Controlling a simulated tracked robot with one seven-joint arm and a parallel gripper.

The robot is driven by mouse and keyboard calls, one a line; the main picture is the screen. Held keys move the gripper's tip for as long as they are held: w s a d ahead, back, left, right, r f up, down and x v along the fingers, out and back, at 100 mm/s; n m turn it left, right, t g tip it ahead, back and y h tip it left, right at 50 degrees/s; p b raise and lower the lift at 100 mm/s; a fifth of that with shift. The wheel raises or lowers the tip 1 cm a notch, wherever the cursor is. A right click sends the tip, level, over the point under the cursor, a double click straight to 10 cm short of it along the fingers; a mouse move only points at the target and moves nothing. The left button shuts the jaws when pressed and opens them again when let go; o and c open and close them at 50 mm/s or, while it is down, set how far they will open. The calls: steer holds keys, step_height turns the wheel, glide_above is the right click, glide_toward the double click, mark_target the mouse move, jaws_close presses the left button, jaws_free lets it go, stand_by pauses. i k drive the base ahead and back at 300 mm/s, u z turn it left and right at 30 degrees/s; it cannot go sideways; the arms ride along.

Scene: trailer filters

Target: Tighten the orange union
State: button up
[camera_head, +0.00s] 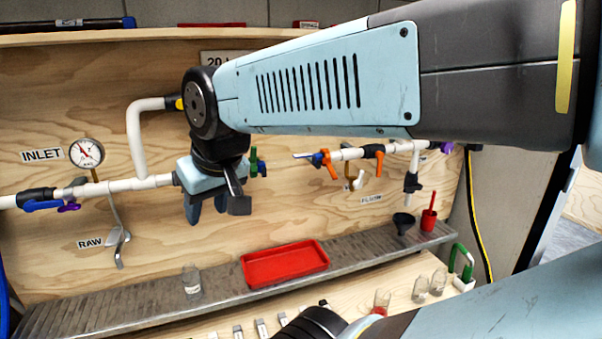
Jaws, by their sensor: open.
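Two orange fittings are on the white pipe to the right of my gripper. One orange fitting (329,163) has a blue part beside it, and the other orange fitting (374,151) is further right; I cannot tell which is the union. My gripper (216,207) is open, pointing down in front of the pipe at the left. It is well apart from both orange fittings. I see nothing between its fingers. My arm and wrist hide part of the pipe, including a stretch left of the green handle (254,162).
A pressure gauge (87,153) and a blue valve handle (42,205) are at the left. Below, a metal shelf (110,306) holds a red tray (285,264), a glass jar (191,280), a black funnel (403,222) and a red cup (428,219). Several jars stand at lower right.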

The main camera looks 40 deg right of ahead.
mark_target(326, 162)
steer(key=z, duration=0.05)
steer(key=k, duration=1.9)
steer(key=z, duration=0.8)
steer(key=i, duration=1)
steer(key=u, duration=0.05)
